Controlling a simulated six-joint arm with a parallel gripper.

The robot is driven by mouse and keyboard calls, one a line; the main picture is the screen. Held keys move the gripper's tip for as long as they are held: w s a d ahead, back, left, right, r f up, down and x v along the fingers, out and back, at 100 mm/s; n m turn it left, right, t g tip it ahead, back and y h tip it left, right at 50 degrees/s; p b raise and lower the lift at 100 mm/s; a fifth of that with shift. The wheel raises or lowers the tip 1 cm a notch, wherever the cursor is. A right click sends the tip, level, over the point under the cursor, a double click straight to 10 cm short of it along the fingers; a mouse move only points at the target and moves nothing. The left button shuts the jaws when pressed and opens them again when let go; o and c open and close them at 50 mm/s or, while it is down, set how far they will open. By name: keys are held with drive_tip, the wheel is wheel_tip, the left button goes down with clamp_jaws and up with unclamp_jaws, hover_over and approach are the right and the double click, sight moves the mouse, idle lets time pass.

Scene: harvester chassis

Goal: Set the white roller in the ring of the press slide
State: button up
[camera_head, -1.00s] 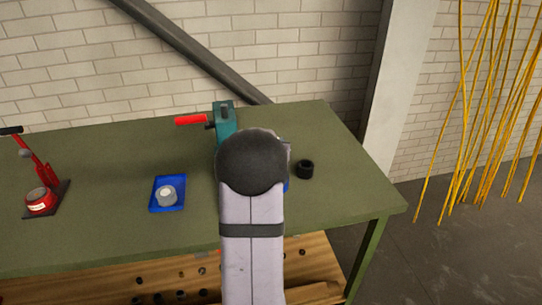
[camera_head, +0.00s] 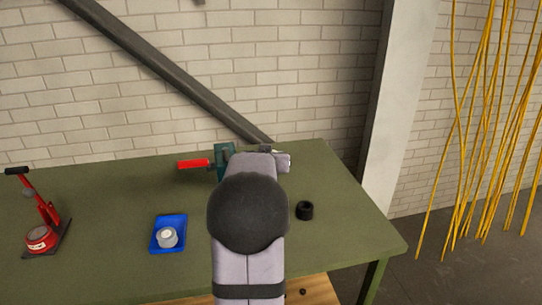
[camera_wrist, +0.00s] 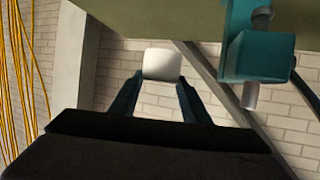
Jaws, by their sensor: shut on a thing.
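A white roller (camera_wrist: 162,64) is between the tips of my gripper (camera_wrist: 161,79) in the wrist view, and the two dark fingers are shut on it. The teal press (camera_wrist: 256,57) stands to the right of the roller in that view, with a gap between them. A grey cylindrical part sticks out of each end of its block. In the head view the press (camera_head: 223,156) has a red handle at its left and is partly covered by my arm. My fingers and the held roller are hidden there. I cannot make out the slide's ring.
A blue tray (camera_head: 157,245) holding a whitish cylinder (camera_head: 167,237) lies on the green table (camera_head: 110,210). A black cylinder (camera_head: 305,210) stands right of my arm. A red lever tool (camera_head: 42,236) is at the far left. Yellow strands (camera_head: 490,130) hang beyond the table's right.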

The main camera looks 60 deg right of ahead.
drive_tip(key=shift+w+a, duration=0.1)
drive_tip(key=shift+w, duration=0.25)
drive_tip(key=w+a+f+m+g+p, duration=0.2)
drive_tip(key=w+a+f+g+p, duration=0.1)
drive_tip(key=a+f+p, duration=0.1)
drive_tip(key=w+a+f+m+g+h+p, duration=0.1)
drive_tip(key=w+a+f+m+g+p, duration=0.2)
drive_tip(key=a, duration=0.6)
drive_tip(key=shift+w+a+f+p, duration=0.15)
drive_tip(key=shift+w+f+p, duration=0.1)
drive_tip(key=shift+f+p, duration=0.9)
drive_tip(key=shift+r, duration=0.25)
drive_tip(key=shift+r+p, duration=0.1)
drive_tip(key=shift+p, duration=0.45)
drive_tip(key=shift+f+b, duration=1.4)
drive_tip(key=shift+f, duration=0.95)
drive_tip(key=shift+p, duration=0.85)
